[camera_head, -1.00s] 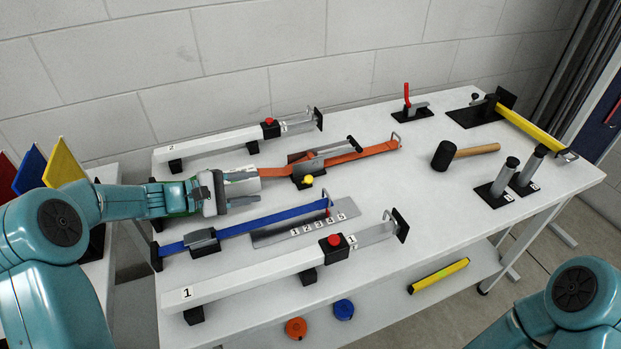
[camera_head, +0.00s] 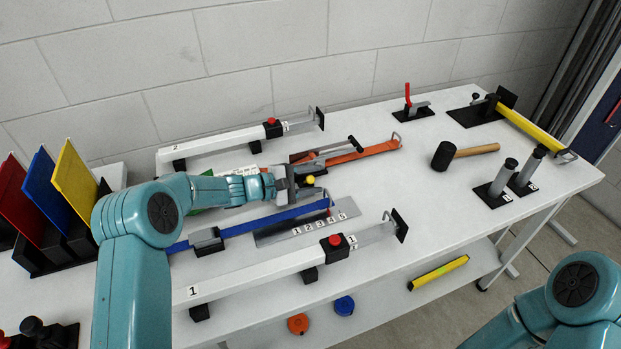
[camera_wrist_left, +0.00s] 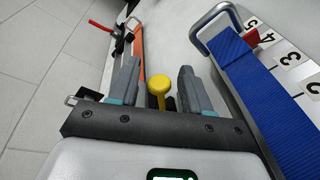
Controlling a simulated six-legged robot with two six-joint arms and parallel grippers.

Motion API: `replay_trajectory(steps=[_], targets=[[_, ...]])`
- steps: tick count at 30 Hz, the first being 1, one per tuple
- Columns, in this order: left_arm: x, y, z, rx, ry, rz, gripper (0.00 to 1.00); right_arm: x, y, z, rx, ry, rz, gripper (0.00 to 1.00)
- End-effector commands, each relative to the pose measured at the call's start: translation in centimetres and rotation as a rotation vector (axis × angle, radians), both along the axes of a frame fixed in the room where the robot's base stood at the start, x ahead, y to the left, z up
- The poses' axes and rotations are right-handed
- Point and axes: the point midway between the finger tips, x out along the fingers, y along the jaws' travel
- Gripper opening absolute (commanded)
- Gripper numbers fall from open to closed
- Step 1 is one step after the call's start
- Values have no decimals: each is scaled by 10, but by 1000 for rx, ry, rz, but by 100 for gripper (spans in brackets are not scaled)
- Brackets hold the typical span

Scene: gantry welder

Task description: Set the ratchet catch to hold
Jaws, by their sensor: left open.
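The ratchet on the orange strap (camera_head: 362,152) stands in the middle of the table, with a dark-ended metal handle (camera_head: 338,148). Its small yellow-knobbed catch (camera_head: 310,180) shows just beside my left gripper (camera_head: 304,185). In the left wrist view the yellow knob (camera_wrist_left: 158,87) stands between the two fingers of the left gripper (camera_wrist_left: 159,82). The fingers are apart, with a gap on either side of the knob. Part of the ratchet body is hidden behind the gripper. My right arm shows at the lower right, but its gripper is out of view.
A blue strap (camera_head: 265,222) with a numbered plate (camera_head: 330,229) runs in front of the gripper. White bars with red buttons lie behind (camera_head: 215,146) and in front (camera_head: 260,272). A mallet (camera_head: 443,155) lies to the right. Free table surface surrounds the mallet.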

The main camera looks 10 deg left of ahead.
Motion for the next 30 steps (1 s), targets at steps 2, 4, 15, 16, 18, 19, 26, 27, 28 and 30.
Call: replay_trajectory(steps=[2, 4, 15, 16, 18, 19, 26, 27, 28, 30], targets=[[0, 0, 0, 0, 0, 0, 48, 0, 0, 0, 0, 0, 0, 0], [0, 0, 0, 0, 0, 0, 48, 0, 0, 0, 0, 0, 0, 0], [0, 0, 0, -2, 4, 0, 0, 0, 0, 0, 0, 0, 0, 0], [0, 1, 0, -4, 6, -1, 0, 0, 0, 0, 0, 0, 0, 0], [0, 1, 1, -13, 19, -1, 0, 0, 0, 0, 0, 0, 0, 0], [1, 1, 1, -17, 26, -1, 0, 0, 0, 0, 0, 0, 0, 0], [6, 5, 6, -87, 129, 0, 0, 0, 0, 2, 0, 0, 0, 0], [7, 6, 7, -103, 155, 0, 0, 0, 0, 2, 0, 0, 0, 0], [8, 6, 7, -118, 174, 0, 0, 0, 0, 2, 0, 0, 0, 0], [11, 8, 9, -150, 222, 0, 0, 0, 0, 3, 0, 0, 0, 0]])
